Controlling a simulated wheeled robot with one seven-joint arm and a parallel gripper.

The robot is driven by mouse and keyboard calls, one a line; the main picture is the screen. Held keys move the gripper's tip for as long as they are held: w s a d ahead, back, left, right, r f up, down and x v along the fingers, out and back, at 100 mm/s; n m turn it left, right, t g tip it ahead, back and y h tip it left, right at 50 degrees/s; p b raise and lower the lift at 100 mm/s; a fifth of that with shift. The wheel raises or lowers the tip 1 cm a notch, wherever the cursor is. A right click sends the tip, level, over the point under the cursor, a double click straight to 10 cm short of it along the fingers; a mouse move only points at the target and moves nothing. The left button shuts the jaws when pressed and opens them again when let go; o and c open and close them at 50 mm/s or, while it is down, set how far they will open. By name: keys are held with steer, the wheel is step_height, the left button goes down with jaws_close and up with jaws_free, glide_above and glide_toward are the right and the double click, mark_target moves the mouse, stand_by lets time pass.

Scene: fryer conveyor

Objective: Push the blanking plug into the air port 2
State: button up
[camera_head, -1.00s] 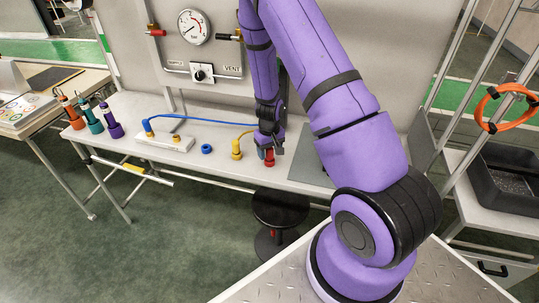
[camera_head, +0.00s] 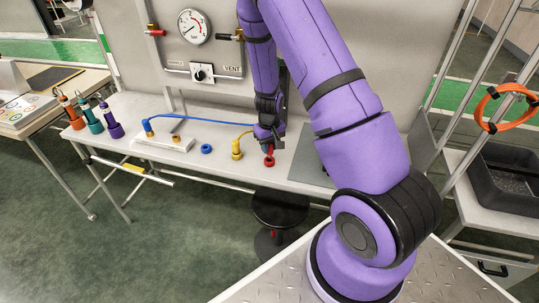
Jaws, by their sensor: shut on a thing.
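My gripper (camera_head: 269,143) is above the bench at the middle right, pointing down. It is shut on a small red piece (camera_head: 270,150), which I take to be the blanking plug. The red piece is just above a red ring (camera_head: 269,161) on the bench; a clear gap between them is hard to make out. A pale block (camera_head: 165,143) lies on the bench to the left, with a blue fitting at its left end and small yellowish fittings on it. Port numbers cannot be read at this size, so I cannot tell which is air port 2.
A blue hose (camera_head: 200,121) arches from the block toward my arm. A blue ring (camera_head: 207,149) and a yellow fitting (camera_head: 237,150) with a yellow hose stand between block and gripper. Several coloured tools (camera_head: 112,129) stand at the left. A gauge panel (camera_head: 215,60) rises behind.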

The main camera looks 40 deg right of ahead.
steer(key=shift+r, duration=1.3)
